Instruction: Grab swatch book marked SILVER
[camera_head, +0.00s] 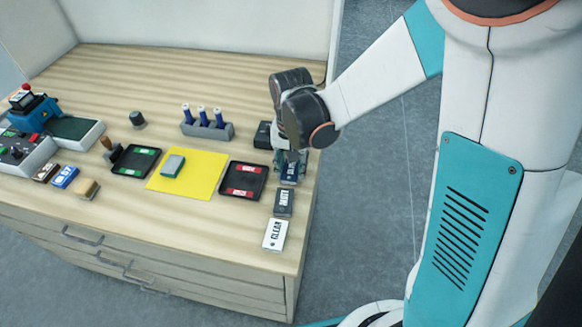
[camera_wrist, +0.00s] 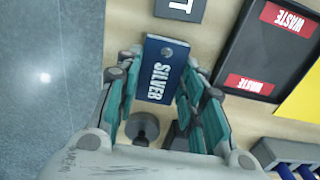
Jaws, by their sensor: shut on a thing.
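The swatch book marked SILVER (camera_wrist: 160,72) is dark blue with white lettering and lies between my fingers in the wrist view. My gripper (camera_wrist: 155,97) is shut on it, one finger along each long side. In the head view, my gripper (camera_head: 289,160) is at the right edge of the wooden top, and the blue book (camera_head: 290,173) shows partly beneath it. The fingers and wrist hide the rest of the book there. I cannot tell whether the book still touches the top.
A dark book (camera_head: 284,203) and a white book marked CLEAR (camera_head: 275,234) lie in a row in front. A black WASTE tray (camera_head: 243,181) is close on the left. The top's right edge is near.

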